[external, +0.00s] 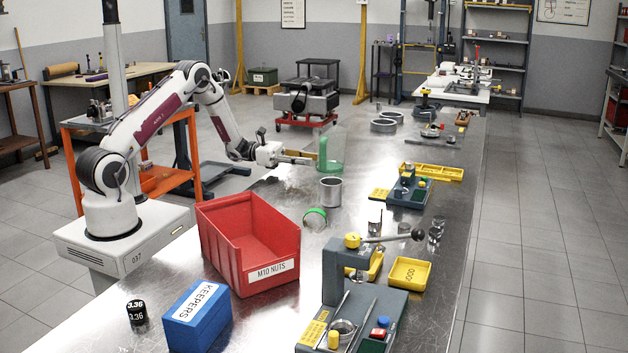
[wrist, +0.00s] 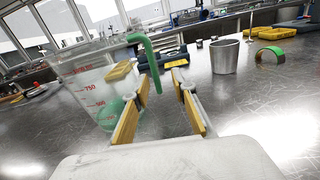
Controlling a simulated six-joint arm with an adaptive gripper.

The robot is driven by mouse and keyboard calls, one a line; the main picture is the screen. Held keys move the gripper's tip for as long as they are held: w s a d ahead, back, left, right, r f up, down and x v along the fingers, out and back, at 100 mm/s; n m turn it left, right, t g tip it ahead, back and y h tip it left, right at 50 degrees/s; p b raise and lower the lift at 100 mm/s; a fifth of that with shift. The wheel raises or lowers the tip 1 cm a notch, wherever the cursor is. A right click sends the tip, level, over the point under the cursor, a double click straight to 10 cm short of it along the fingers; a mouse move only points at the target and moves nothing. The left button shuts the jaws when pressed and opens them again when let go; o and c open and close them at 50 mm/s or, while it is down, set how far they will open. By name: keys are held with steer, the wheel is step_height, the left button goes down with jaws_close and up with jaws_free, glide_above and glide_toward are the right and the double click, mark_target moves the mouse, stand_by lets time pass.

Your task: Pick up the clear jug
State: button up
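The clear jug (external: 337,147) stands upright on the metal bench, with a green handle and green base. In the wrist view the jug (wrist: 92,88) fills the left side, with red volume marks. Its green handle (wrist: 152,62) faces my side, and its lower end shows between the two fingers. My gripper (external: 303,157) is level with the jug, its fingers reaching to the handle. In the wrist view the gripper (wrist: 160,95) is open, with a gap between its tan finger pads. Whether either pad touches the handle cannot be told.
A metal cylinder (external: 330,191) stands close in front of the jug. A green-edged metal piece (external: 315,218) lies nearer. A red bin (external: 245,242) and blue box (external: 197,315) are in the foreground. Yellow trays (external: 433,172) and small parts lie to the right.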

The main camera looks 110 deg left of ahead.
mark_target(322, 169)
steer(key=shift+w, duration=0.2)
steer(key=shift+w+a, duration=0.15)
steer(key=shift+w, duration=1.1)
steer(key=shift+w+a, duration=0.15)
steer(key=shift+w, duration=1.1)
steer(key=shift+r, duration=0.1)
jaws_close()
